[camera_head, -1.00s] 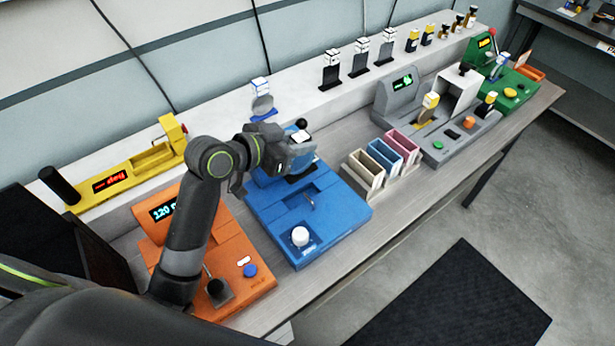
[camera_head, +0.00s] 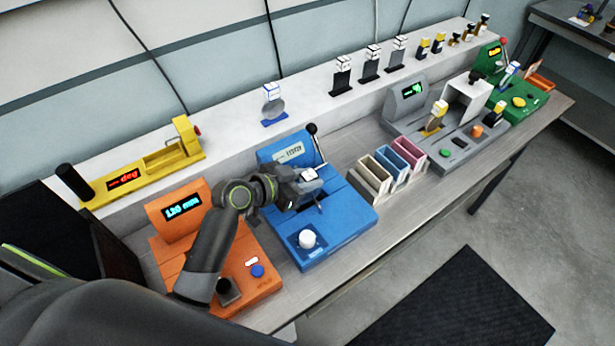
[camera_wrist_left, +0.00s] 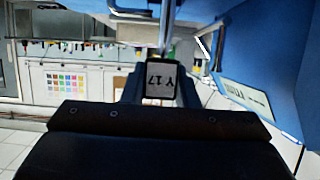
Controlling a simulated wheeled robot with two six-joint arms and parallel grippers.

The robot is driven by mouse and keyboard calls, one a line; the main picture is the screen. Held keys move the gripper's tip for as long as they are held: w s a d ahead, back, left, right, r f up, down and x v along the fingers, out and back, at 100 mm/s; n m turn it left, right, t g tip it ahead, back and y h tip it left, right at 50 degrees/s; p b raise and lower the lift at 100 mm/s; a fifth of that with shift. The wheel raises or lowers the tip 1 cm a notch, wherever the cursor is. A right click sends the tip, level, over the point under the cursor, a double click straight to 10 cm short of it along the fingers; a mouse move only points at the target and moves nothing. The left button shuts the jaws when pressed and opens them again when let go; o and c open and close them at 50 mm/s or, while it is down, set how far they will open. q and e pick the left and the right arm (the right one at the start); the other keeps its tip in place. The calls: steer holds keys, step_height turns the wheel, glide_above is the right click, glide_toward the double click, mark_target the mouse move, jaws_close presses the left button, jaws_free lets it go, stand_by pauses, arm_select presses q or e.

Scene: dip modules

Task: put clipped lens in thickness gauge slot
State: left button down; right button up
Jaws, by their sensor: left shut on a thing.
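My left gripper (camera_head: 300,184) is shut on a small clip (camera_head: 309,174) with a white top, held over the middle of the blue gauge (camera_head: 349,215). The blue gauge has a pale display, a black-knobbed lever and a white knob (camera_head: 308,239). I cannot read from its display that it is the thickness gauge. My right gripper is not in view.
The orange device (camera_head: 190,245) reading "120 mm" stands left of the blue gauge, under my left arm. Cream, blue and pink bins (camera_head: 369,180) stand close on its right. A clipped round lens (camera_head: 273,108) stands on the back shelf. Yellow (camera_head: 150,172), grey (camera_head: 462,150) and green devices are farther off.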

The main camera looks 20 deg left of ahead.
arm_select(q)
steer(key=shift+f, duration=0.1)
steer(key=c, duration=1.1)
jaws_free()
steer(key=shift+c, duration=0.2)
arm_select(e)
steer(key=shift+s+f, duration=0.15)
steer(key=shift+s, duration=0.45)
arm_select(q)
steer(key=shift+r, duration=0.2)
steer(key=shift+s+a, duration=0.25)
steer(key=shift+a, duration=0.05)
steer(key=b+v, duration=0.2)
steer(key=v, duration=0.3)
steer(key=shift+s+a+r, duration=0.15)
steer(key=shift+s, duration=0.1)
steer(key=shift+s+a+r, duration=0.2)
steer(key=shift+s+r, duration=0.1)
steer(key=shift+s, duration=0.05)
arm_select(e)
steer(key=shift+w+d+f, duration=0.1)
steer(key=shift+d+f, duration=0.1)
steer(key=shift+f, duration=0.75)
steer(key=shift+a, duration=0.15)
